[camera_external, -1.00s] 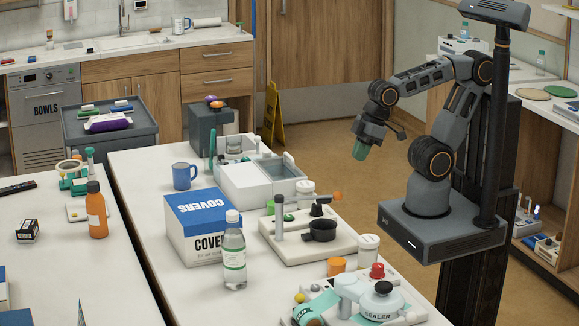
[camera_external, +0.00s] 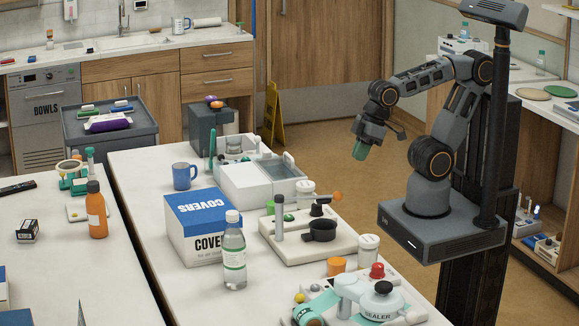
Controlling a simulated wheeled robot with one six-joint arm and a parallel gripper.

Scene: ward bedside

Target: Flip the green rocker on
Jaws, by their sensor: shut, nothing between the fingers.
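A small green part (camera_external: 289,217), which looks like the green rocker, sits on a beige bench unit (camera_external: 292,250) on the middle table. It is too small to tell which way it is tipped. My gripper (camera_external: 360,151) has green fingertips, shut and empty. It points down in the air to the right of and above the unit, well apart from it.
A blue and white COVERS box (camera_external: 190,240) and a clear bottle (camera_external: 234,255) stand left of the unit. An orange cup (camera_external: 336,266), a white jar (camera_external: 368,250) and a sealer (camera_external: 378,305) stand in front.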

